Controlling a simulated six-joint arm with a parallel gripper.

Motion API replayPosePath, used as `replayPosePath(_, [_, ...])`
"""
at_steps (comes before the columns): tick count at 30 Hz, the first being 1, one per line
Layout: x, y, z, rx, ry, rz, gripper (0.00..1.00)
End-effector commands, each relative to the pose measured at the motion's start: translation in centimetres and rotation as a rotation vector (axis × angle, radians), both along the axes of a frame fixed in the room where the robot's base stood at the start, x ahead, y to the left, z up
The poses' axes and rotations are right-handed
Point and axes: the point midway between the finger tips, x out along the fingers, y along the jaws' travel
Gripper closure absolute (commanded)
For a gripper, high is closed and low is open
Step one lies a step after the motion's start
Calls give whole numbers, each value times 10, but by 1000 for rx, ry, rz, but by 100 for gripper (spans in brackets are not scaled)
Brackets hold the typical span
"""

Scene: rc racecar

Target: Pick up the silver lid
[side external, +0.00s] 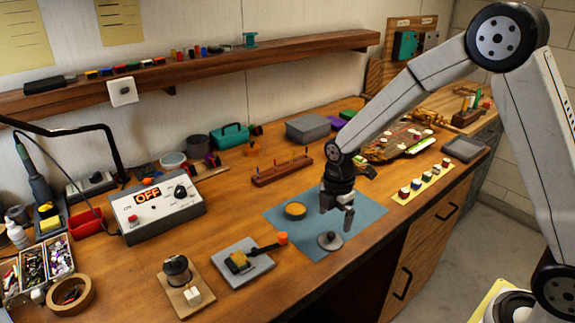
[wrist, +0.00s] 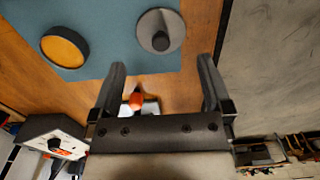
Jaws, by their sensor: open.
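The silver lid (side external: 329,241) is a small round grey disc with a dark knob on top. It lies flat on the blue mat (side external: 362,222) near its front edge. In the wrist view the lid (wrist: 160,32) is at the top, beyond the fingertips and between their lines, with its knob towards the camera. My gripper (side external: 338,219) points down above the mat, close to the lid and apart from it. In the wrist view my gripper (wrist: 161,64) is open, with nothing between its fingers.
A round dark tin with an orange top (side external: 295,210) sits on the mat left of the lid. A grey plate with a black-handled, orange-tipped tool (side external: 264,252) lies beside the mat. A power supply (side external: 158,207) stands further left. The bench's front edge is close to the lid.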

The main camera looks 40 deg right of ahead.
Motion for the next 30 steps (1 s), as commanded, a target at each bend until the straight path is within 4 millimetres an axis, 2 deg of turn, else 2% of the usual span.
replayPosePath(3, [-1, 0, -7, 0, 2, 0, 0])
replayPosePath(13, [0, 1, -14, 0, 1, -1, 0])
replayPosePath(24, [-1, 3, -50, -1, 1, -1, 0])
replayPosePath(30, [0, 3, -60, -1, -2, -2, 0])
